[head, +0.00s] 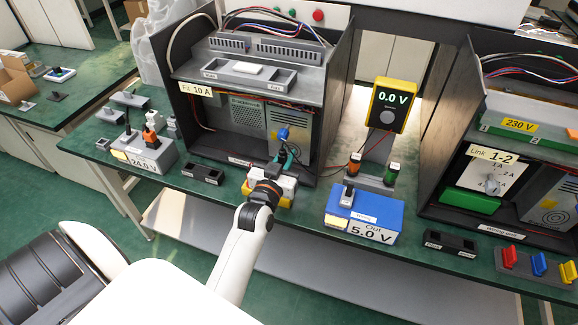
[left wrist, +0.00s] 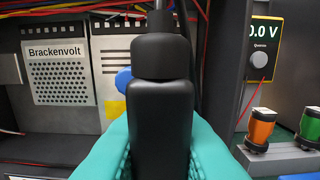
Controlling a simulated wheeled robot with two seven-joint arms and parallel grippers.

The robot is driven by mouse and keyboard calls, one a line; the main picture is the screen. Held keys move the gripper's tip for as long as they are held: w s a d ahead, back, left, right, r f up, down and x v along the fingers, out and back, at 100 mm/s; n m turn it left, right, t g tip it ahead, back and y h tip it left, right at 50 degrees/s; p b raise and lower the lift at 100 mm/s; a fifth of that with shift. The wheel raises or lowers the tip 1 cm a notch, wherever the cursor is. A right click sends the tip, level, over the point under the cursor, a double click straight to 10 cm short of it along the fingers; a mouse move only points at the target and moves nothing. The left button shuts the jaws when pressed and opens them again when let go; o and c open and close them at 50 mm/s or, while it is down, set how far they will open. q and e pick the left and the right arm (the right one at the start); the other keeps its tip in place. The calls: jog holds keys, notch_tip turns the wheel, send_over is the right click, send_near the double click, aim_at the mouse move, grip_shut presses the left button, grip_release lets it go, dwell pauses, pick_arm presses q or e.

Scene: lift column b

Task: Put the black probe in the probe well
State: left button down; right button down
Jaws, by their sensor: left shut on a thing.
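My left gripper (head: 285,162) has teal fingers shut around a black probe. In the left wrist view the black probe (left wrist: 160,100) stands upright between the fingertips (left wrist: 158,150), with a thin stem rising from its top. In the head view it is small and mostly hidden by the gripper, in front of the open cabinet on the left. A low black holder with recesses (head: 203,173) lies left of the gripper, and a similar one (head: 450,243) lies at right. Their labels are too small to read, so I cannot tell which is the probe well. My right gripper is not in view.
A yellow meter (head: 393,104) reads 0.0 V above a stand with orange (head: 354,162) and green (head: 391,172) connectors. A blue 5.0 V box (head: 362,216) stands right of my gripper, a grey 24.0 V box (head: 142,155) to the left. Cabinet walls flank the workspace.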

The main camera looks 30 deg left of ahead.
pick_arm(q)
jog(key=shift+r, duration=0.1)
jog(key=shift+p, duration=0.3)
jog(key=shift+f+b, duration=1.9)
jog(key=shift+f, duration=1.05)
jog(key=shift+p, duration=0.8)
jog(key=shift+f+b, duration=1.4)
jog(key=shift+f, duration=0.7)
